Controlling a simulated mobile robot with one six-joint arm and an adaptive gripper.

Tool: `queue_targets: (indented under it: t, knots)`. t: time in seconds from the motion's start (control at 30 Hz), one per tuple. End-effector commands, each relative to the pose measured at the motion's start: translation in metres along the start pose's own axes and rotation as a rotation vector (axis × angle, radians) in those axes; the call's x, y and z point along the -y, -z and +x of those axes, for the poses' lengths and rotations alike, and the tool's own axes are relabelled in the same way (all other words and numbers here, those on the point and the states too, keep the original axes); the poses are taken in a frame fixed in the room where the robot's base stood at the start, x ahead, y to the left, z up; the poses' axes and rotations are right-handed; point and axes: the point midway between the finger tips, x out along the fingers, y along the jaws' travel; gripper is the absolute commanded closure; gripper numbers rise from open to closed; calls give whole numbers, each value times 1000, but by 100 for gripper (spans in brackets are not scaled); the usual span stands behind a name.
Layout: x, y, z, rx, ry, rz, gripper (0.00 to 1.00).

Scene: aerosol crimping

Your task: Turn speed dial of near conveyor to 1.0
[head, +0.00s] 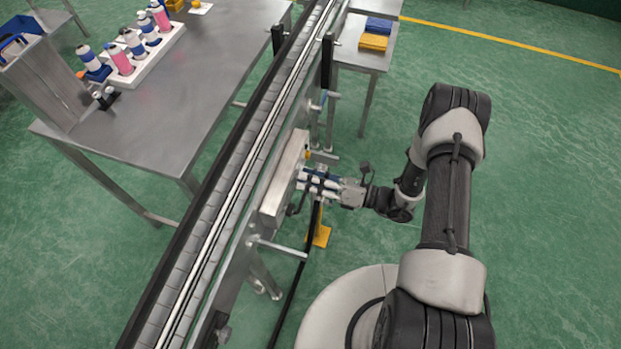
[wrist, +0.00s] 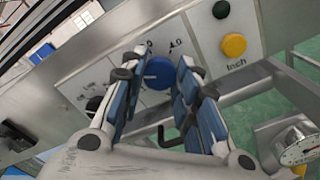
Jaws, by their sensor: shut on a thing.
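The near conveyor (head: 228,195) runs diagonally through the head view, with a grey control box (head: 286,178) on its near side. In the wrist view the control panel (wrist: 205,50) shows a round blue dial (wrist: 159,73) with printed numbers around it. Only part of the markings is readable, because my fingers cover some. My gripper (head: 305,182) is at the box's face in the head view. In the wrist view its two blue-padded fingers (wrist: 157,85) stand on either side of the blue dial and are closed on it. The dial's pointer cannot be made out.
On the panel, right of the dial, are a black button (wrist: 221,9) and a yellow button (wrist: 233,45) marked "Inch". A round gauge (wrist: 298,148) is at lower right. A steel table (head: 190,95) with bottles stands beyond the conveyor. Open green floor lies to the right.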

Motion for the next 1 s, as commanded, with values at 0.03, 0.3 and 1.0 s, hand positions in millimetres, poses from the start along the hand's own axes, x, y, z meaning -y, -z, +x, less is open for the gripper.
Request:
queue_targets:
  t: [0.03, 0.3, 1.0]
  knots:
    - [0, 0, 0, 0, 0, -12, 95]
    - [0, 1, 0, 0, 0, -160, 95]
    - [0, 1, 0, -1, 0, -791, 95]
